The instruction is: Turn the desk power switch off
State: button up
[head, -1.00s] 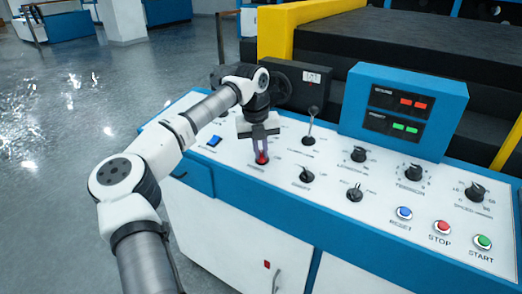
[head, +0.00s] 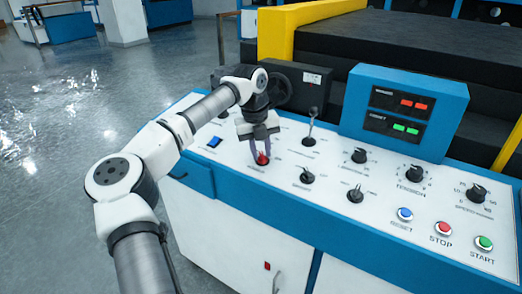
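The desk (head: 240,190) is a blue and white control console with a sloped white top. A red-topped switch on a dark round base (head: 262,158) sits near its front edge, left of the middle; the lettering by it is too small to read surely. My gripper (head: 261,150) points down right over this red switch, with its fingers apart and their tips beside the red top. Whether a finger touches it I cannot tell. The gripper partly hides the switch, and its exact setting is unclear.
A blue rocker (head: 214,142) lies to the left. A tall lever (head: 311,125) stands behind right. Black knobs (head: 303,174) and blue, red and green buttons (head: 442,228) fill the right side. A blue display box (head: 404,110) rises at the back. Open floor lies left.

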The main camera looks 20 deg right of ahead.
jog(key=shift+o, duration=0.5)
notch_tip(320, 180, up, 14)
jog(key=a+b, duration=0.1)
jog(key=shift+a+f, duration=0.15)
jog(key=shift+a, duration=0.25)
jog(key=shift+w, duration=0.1)
